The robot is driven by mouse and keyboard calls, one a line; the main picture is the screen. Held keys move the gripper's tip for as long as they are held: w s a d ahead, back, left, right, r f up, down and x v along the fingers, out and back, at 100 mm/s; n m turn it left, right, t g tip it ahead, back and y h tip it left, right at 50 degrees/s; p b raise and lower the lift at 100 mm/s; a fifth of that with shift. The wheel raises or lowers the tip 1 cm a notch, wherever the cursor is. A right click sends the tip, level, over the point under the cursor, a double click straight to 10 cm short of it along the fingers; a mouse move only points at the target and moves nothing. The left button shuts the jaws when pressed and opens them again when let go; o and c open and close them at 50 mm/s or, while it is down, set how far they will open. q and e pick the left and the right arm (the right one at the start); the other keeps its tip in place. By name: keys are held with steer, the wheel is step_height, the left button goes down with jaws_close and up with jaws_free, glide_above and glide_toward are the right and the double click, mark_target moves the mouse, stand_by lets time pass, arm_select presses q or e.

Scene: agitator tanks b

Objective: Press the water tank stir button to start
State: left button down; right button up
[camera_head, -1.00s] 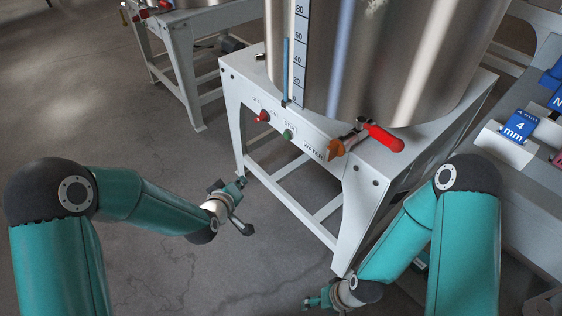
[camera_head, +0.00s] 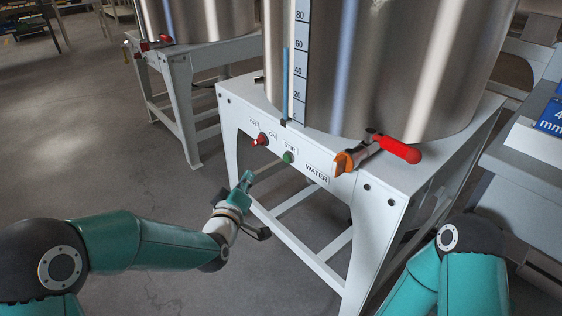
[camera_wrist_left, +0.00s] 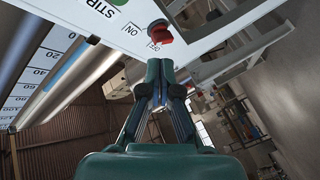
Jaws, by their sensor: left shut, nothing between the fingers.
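The water tank (camera_head: 390,65) is a large steel cylinder on a white stand whose front panel reads "WATER". The green button (camera_head: 288,157) sits under the "STIR" label; in the left wrist view the label (camera_wrist_left: 101,8) and a sliver of green show at the top edge. A red switch (camera_head: 261,139) with OFF and ON labels is left of it and also shows in the left wrist view (camera_wrist_left: 161,31). My left gripper (camera_head: 247,177) is shut and empty, below the red switch and left of the green button. Its fingertips (camera_wrist_left: 158,66) appear apart from the panel. My right gripper is out of view.
An orange fitting (camera_head: 345,161) and a red valve handle (camera_head: 400,150) stick out right of the button. A second tank (camera_head: 205,18) on its own stand is behind at left. A grey table (camera_head: 525,165) is at right. Open floor lies at left.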

mark_target(287, 158)
arm_select(q)
steer(key=w+d+p, duration=0.2)
steer(key=w+d, duration=0.3)
steer(key=d, duration=0.2)
stand_by(0.4)
steer(key=shift+w, duration=0.1)
stand_by(1.0)
steer(key=shift+d, duration=0.1)
steer(key=shift+w+d, duration=0.25)
steer(key=shift+w, duration=0.05)
